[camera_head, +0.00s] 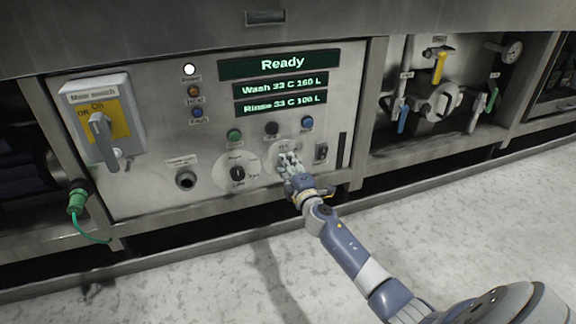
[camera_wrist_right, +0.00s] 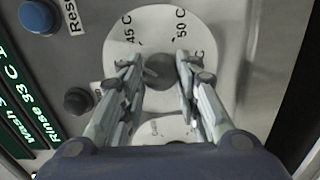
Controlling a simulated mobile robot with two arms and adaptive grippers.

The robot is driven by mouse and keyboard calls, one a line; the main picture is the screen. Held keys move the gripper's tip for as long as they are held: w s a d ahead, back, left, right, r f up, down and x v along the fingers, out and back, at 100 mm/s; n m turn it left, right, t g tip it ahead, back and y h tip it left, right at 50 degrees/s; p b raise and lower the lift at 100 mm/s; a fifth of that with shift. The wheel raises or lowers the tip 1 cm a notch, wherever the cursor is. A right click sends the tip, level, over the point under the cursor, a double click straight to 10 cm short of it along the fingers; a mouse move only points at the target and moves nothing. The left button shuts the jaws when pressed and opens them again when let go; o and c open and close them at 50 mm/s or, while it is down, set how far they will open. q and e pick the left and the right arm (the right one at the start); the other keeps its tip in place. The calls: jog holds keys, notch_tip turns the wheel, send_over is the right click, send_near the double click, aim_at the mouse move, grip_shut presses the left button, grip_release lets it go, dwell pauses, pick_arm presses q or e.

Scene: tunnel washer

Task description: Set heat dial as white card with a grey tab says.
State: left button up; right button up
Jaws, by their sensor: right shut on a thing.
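The heat dial is a round white plate (camera_wrist_right: 205,28) with a dark round knob (camera_wrist_right: 161,71) at its middle. In the right wrist view, "45 C" and "50 C" are readable on the plate; another mark at the right is partly hidden by a finger. The knob's pointer direction cannot be made out. My right gripper (camera_head: 289,161) is at the dial, with its two fingers on either side of the knob, shut on it. In the head view the gripper covers most of the dial. No white card with a grey tab shows in either view. My left gripper is out of view.
A second dial (camera_head: 237,174) is left of the gripper. A green button (camera_head: 234,135), dark button (camera_head: 271,129) and blue button (camera_head: 307,123) sit above. Displays (camera_head: 281,64) read "Ready", "Wash 33 C 160 L", "Rinse 33 C 100 L". A rocker switch (camera_head: 321,152) is close right.

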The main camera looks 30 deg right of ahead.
jog(key=shift+f+n+p, duration=0.1)
jog(key=shift+n+p, duration=0.25)
jog(key=shift+n, duration=3.25)
jog(key=shift+a, duration=0.1)
jog(key=o, duration=1.1)
jog(key=v, duration=1.2)
